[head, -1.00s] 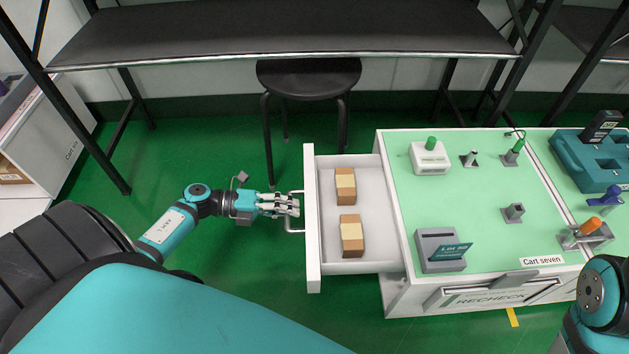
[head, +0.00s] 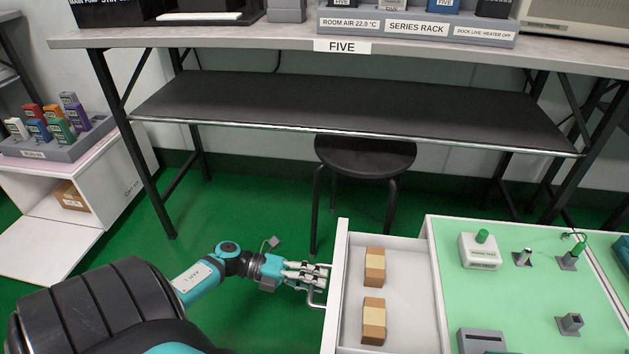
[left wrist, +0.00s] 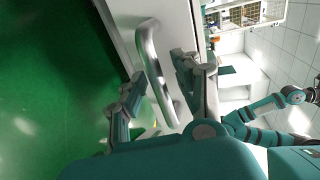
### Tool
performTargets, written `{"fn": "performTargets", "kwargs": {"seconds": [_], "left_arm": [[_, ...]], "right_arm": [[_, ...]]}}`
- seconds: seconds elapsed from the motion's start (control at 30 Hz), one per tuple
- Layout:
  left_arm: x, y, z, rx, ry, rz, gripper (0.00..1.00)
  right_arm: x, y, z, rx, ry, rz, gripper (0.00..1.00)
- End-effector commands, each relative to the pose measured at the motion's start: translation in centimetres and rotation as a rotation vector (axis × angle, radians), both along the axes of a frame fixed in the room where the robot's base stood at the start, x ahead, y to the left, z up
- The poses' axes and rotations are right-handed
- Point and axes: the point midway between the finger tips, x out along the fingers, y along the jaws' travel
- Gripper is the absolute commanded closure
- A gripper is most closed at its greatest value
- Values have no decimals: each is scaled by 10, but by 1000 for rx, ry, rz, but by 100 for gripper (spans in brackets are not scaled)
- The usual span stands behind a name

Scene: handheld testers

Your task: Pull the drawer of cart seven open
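The drawer (head: 410,287) of cart seven stands out from the cart (head: 505,305) toward the left. It is open, with two tan and brown boxes (head: 375,267) (head: 373,322) inside. Its metal handle (left wrist: 155,75) is on the white front panel (head: 338,290). My left gripper (head: 318,278) is at the handle. In the left wrist view its two fingers (left wrist: 158,88) stand apart, one on each side of the handle bar, with gaps visible. The drawer's near end is cut off by the lower frame edge. My right gripper is not in view.
A black stool (head: 365,155) stands behind the drawer, under bench FIVE (head: 240,37). A white cart (head: 100,215) with colored testers is at the left. Green floor (head: 230,215) is clear left of the drawer. Small devices (head: 480,250) stand on cart seven's top.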

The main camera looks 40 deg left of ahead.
Motion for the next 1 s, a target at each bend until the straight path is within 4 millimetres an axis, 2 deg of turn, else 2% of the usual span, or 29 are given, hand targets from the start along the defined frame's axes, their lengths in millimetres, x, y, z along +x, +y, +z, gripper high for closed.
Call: {"fn": "performTargets", "kwargs": {"seconds": [0.37,0.47,0.8,1.0], "left_arm": [[-4,6,1,2,2,0,64],[-12,18,3,3,3,1,64],[-51,75,18,2,4,1,64],[-64,94,23,1,2,0,64]], "right_arm": [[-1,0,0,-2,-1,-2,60],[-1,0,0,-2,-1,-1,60],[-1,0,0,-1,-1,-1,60],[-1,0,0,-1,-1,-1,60]]}}
